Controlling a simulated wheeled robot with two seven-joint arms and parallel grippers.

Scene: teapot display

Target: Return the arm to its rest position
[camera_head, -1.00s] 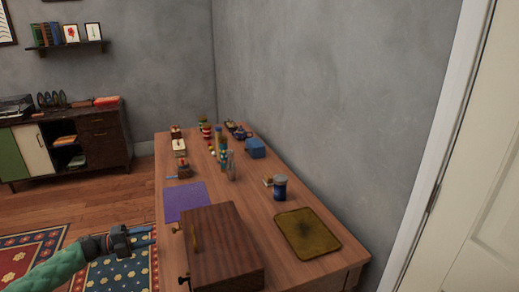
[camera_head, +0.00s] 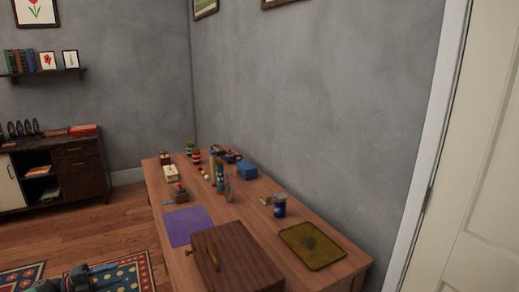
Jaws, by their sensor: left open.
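My left gripper (camera_head: 103,270) is at the bottom left of the head view, low over the rug and left of the wooden table (camera_head: 330,262). It is open and I see nothing between its fingers. It is apart from the table. Most of its arm is cut off by the lower edge of the picture. My right gripper is not in view.
The table bears a brown wooden box (camera_head: 240,262), a purple mat (camera_head: 187,226), a dark yellow tray (camera_head: 312,246), a blue can (camera_head: 279,206), a blue box (camera_head: 247,172) and several small items. A wall stands behind it. Patterned rugs (camera_head: 130,268) lie on the floor.

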